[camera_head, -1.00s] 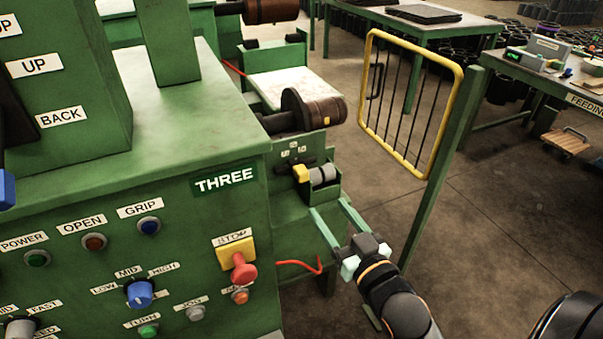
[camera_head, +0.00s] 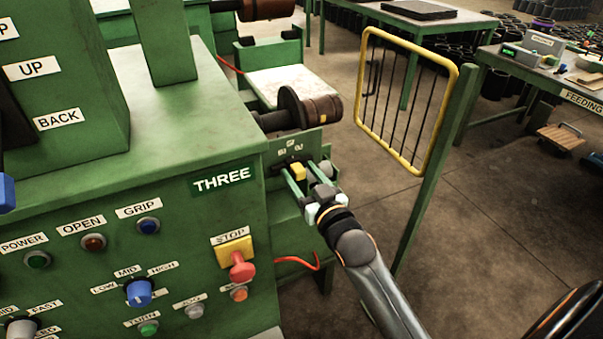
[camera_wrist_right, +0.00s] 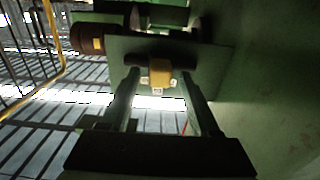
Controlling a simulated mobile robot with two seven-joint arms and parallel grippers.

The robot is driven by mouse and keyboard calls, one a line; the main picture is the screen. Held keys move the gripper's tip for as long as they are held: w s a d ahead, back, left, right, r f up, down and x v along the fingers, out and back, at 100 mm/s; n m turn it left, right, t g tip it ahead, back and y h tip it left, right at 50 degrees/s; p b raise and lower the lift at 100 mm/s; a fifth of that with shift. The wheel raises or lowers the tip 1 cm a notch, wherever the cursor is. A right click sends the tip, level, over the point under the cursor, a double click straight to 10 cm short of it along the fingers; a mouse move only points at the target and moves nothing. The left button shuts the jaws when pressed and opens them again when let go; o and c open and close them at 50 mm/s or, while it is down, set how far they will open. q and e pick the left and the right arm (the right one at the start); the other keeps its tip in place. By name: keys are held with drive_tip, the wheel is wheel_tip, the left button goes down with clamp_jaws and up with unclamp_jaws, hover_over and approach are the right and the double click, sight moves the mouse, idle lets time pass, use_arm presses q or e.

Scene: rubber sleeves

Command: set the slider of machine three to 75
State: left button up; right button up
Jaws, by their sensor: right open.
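Machine three is the green cabinet (camera_head: 200,140) with the THREE label (camera_head: 222,181). On its right side is a small scale plate with a yellow slider knob (camera_head: 298,171). The knob also shows in the right wrist view (camera_wrist_right: 160,73), in front of the green plate (camera_wrist_right: 205,55). My right gripper (camera_head: 303,177) is open, with its two fingers on either side of the knob. In the right wrist view its fingers (camera_wrist_right: 160,88) are apart, with the knob between and just beyond their tips. The scale numbers are too small to read. My left gripper is not in view.
A brown roller (camera_head: 310,108) sits above the slider. A yellow barred guard (camera_head: 405,95) on a green post stands to the right. The red stop button (camera_head: 242,268) is on the front panel. A feeding table (camera_head: 535,75) stands at the back right.

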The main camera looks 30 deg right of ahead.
clamp_jaws()
idle(0.6)
idle(0.9)
